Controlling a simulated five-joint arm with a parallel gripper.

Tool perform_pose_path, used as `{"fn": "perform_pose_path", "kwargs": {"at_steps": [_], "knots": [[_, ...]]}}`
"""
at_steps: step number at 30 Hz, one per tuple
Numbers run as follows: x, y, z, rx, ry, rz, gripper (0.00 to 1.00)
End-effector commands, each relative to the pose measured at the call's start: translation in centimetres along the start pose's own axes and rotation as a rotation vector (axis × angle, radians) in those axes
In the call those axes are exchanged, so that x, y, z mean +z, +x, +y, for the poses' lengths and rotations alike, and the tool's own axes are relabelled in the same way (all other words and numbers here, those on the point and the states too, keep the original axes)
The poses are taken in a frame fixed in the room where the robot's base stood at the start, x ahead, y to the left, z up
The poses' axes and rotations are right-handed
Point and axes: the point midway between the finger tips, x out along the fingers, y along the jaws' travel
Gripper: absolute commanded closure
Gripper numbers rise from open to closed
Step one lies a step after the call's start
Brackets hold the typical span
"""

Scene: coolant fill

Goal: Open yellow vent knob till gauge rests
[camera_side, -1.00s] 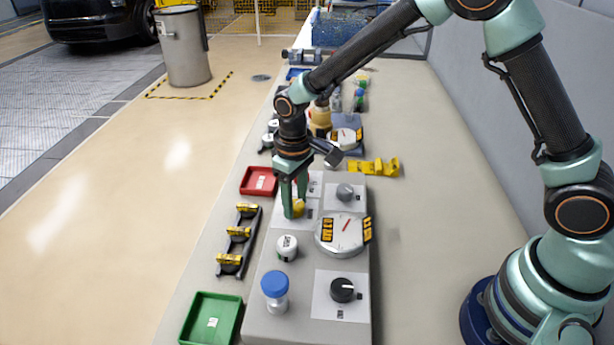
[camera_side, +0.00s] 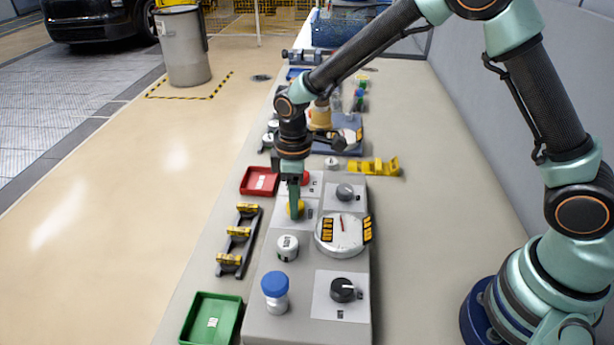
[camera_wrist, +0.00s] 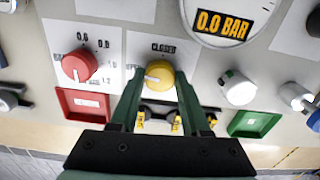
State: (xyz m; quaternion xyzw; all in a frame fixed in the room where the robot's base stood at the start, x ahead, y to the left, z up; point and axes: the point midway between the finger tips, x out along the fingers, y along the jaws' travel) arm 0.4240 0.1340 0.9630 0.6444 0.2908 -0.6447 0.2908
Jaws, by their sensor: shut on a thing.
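The round yellow knob (camera_wrist: 159,74) sits on a white plate on the grey panel, with a light mark pointing left in the wrist view. My gripper (camera_wrist: 160,82) is shut on this knob, one green finger on each side. In the side view my gripper (camera_side: 296,206) points straight down and a finger hides part of the knob. The round gauge (camera_side: 338,238) is right of the knob, its short red needle pointing almost straight up in the side view. In the wrist view the gauge (camera_wrist: 228,10) is cut off by the top edge; its label reads 0.0 BAR.
A red knob (camera_wrist: 76,66) stands close beside the yellow one. A grey knob (camera_side: 345,192), a black knob (camera_side: 342,290), a white cap (camera_side: 287,248) and a blue-capped bottle (camera_side: 275,291) share the panel. Red (camera_side: 259,181) and green (camera_side: 211,320) trays lie to the left.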

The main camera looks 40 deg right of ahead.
Motion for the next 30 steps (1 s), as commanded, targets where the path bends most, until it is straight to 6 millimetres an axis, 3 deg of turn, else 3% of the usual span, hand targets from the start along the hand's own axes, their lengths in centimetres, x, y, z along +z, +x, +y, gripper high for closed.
{"fn": "perform_pose_path", "kwargs": {"at_steps": [10,11,12,13,23,30], "knots": [[0.0,-0.2,0.0,0.001,-0.001,0.001,1.00],[0.0,-0.2,0.0,0.001,-0.001,0.001,0.46],[0.0,-0.2,0.0,0.001,-0.001,0.001,0.31],[0.0,-0.1,0.0,0.001,-0.001,0.001,0.23],[0.0,-0.2,0.0,0.000,0.000,0.001,0.23],[-0.1,-3.1,0.1,0.003,0.000,0.005,0.23]]}}
